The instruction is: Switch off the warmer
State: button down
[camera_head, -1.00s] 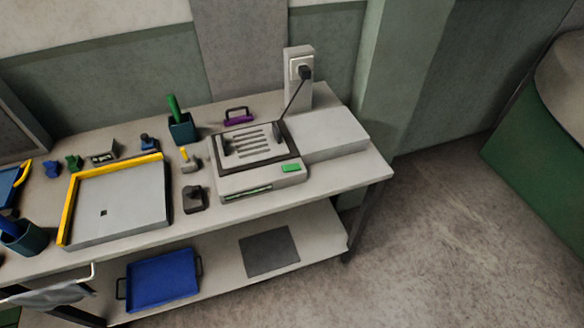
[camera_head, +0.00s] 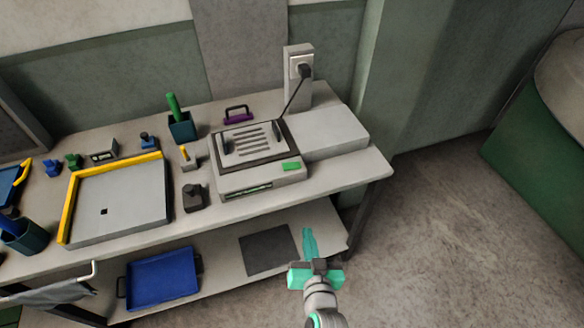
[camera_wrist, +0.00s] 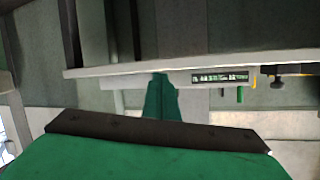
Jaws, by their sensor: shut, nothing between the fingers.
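The warmer (camera_head: 232,182) is a pale box with a dark-framed, slotted top plate (camera_head: 256,142), standing toward the right of the bench. A green switch (camera_head: 291,166) sits on its front right top edge. A dark cord runs from the warmer up to a plug (camera_head: 304,71) in a wall socket post. My gripper (camera_head: 308,232) has teal fingers, shut and empty. It appears in front of the bench, below and slightly right of the warmer, apart from the switch. In the wrist view its green fingers (camera_wrist: 160,92) show close together; the switch cannot be made out there.
A pale flat block (camera_head: 335,135) adjoins the warmer on the right. A dark small block (camera_head: 194,197) and a yellow-edged tray (camera_head: 120,200) lie left. The lower shelf holds a blue tray (camera_head: 160,279) and a grey mat (camera_head: 267,251). Open floor lies right.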

jog(key=w+r+n+y, duration=0.3)
jog(key=w+r+y, duration=0.1)
jog(key=w+r, duration=0.6)
notch_tip(320, 180, up, 3)
jog(key=shift+r, duration=0.2)
jog(key=shift+w, duration=0.2)
send_over(291, 166)
jog(key=f+v, duration=0.1)
jog(key=v, duration=0.3)
notch_tip(291, 166, down, 2)
jog(key=shift+w+a+f, duration=0.1)
jog(key=shift+a+f, duration=0.1)
jog(key=shift+f, duration=0.5)
jog(key=shift+w+a+f, duration=0.1)
jog(key=shift+a+f, duration=0.1)
jog(key=shift+f, duration=0.55)
jog(key=shift+w+a+f, duration=0.15)
jog(key=shift+a+f, duration=0.05)
jog(key=shift+f, duration=0.5)
